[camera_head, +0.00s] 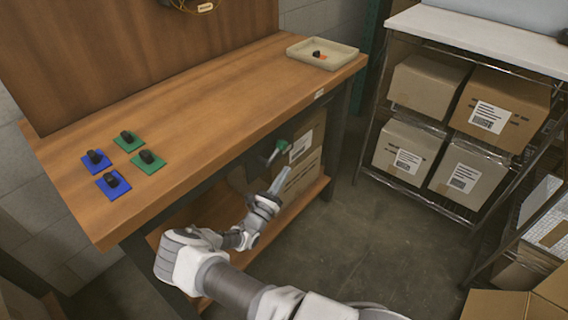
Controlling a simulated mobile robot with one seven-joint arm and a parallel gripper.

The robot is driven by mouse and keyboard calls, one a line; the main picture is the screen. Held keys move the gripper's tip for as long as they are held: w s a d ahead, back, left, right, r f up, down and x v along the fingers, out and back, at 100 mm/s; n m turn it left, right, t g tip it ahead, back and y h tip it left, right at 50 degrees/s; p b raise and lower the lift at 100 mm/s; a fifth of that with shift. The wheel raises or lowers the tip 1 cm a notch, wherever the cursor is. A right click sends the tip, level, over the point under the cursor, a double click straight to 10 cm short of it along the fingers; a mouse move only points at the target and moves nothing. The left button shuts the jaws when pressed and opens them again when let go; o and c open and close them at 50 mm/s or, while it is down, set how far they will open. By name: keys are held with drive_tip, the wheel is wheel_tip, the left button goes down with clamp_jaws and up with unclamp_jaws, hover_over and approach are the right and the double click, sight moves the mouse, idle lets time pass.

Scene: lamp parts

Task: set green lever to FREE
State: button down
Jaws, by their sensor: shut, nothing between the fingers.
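A small green lever (281,146) shows at the front side of the wooden bench, below the bench top's front edge, with a dark grey part beside it. Its setting and any label on it are too small to read. My gripper (284,174) is shut and empty. Its tip is just below the lever in the picture; I cannot tell whether it touches it.
Two green plates (149,163) and two blue plates (113,187) with black knobs lie on the bench top (210,110). A beige tray (345,57) holds a small black and orange part. A rack with cardboard boxes (405,150) stands right. The floor between is clear.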

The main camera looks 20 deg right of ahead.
wheel_tip(320, 180, down, 6)
drive_tip(key=s+a, duration=0.1)
drive_tip(key=s, duration=0.1)
drive_tip(key=shift+s+a, duration=0.15)
drive_tip(key=shift+a, duration=0.2)
